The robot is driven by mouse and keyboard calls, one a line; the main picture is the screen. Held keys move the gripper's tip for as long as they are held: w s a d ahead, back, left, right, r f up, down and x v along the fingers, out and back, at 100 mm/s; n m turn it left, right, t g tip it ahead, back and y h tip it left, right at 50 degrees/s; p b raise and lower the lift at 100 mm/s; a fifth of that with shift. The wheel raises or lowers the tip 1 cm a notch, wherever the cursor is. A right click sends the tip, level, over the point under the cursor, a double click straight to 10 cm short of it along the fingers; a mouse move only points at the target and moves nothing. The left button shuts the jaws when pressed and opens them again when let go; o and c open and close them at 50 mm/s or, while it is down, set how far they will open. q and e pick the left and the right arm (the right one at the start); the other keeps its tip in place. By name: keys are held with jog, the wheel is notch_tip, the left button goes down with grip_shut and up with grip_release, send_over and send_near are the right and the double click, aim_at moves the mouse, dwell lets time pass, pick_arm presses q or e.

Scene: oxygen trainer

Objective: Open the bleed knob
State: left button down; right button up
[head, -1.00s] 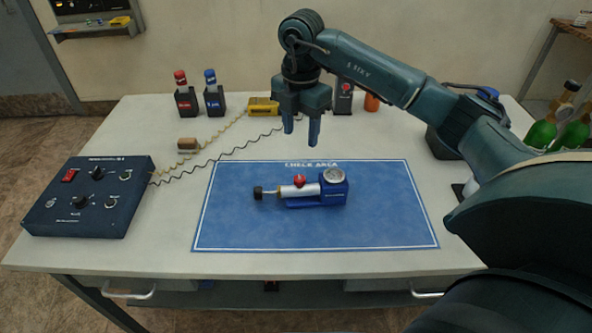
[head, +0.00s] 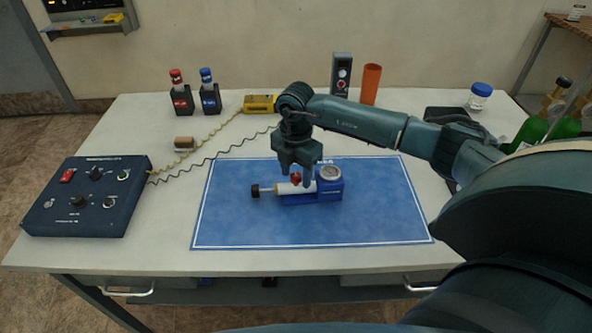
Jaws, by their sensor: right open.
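A hand pump (head: 325,192) with a blue body, a white barrel, a round gauge (head: 330,173) and a black plunger handle (head: 255,191) lies on the blue check-area mat (head: 310,226). A small red knob (head: 295,178), likely the bleed knob, sits on top of the barrel. My right gripper (head: 295,180) is open, pointing down over the pump, with its fingers around or just beside the red knob. I cannot tell whether they touch it. The fingers partly hide the knob and barrel. My left gripper is not in view.
Red-capped (head: 181,98) and blue-capped (head: 210,98) bottles stand in holders at the back. The mat's front is clear.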

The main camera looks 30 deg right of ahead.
jog(key=shift+c, duration=0.2)
jog(key=c, duration=1)
jog(key=shift+o, duration=0.2)
